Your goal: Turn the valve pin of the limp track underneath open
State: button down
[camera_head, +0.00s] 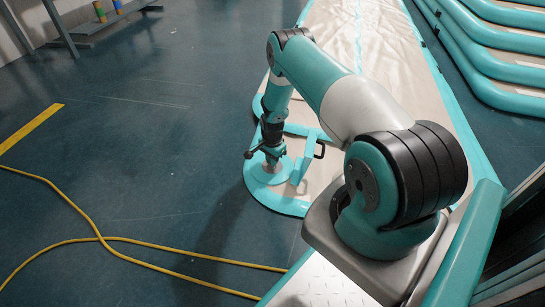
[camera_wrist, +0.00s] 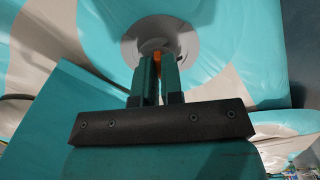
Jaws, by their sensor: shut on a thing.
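A flat beige track with teal edges (camera_head: 390,70) lies on the floor below my arm. At its near left end, a round teal patch (camera_head: 262,187) surrounds the valve. In the wrist view, the valve's round grey seat (camera_wrist: 190,48) sits on teal fabric, with an orange valve pin (camera_wrist: 157,57) in its middle. My gripper (camera_wrist: 157,70) points at the seat, and its two dark fingers are shut on the orange pin, which they mostly hide. In the head view, my gripper (camera_head: 271,160) reaches down onto the patch; the pin is too small to tell there. I cannot tell how far the pin is turned.
A black handle (camera_head: 320,149) stands close to the right of my gripper. A yellow hose (camera_head: 100,238) lies on the floor at lower left. More teal-edged tracks (camera_head: 490,45) are stacked at the upper right.

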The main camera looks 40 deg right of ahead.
jog(key=n+p, duration=0.1)
jog(key=n, duration=0.4)
jog(key=shift+n, duration=0.4)
dwell(0.4)
jog(key=c, duration=1.3)
grip_release()
jog(key=shift+o, duration=0.2)
notch_tip(320, 180, up, 17)
jog(key=p, duration=0.9)
jog(key=shift+r, duration=0.2)
jog(key=shift+w, duration=0.1)
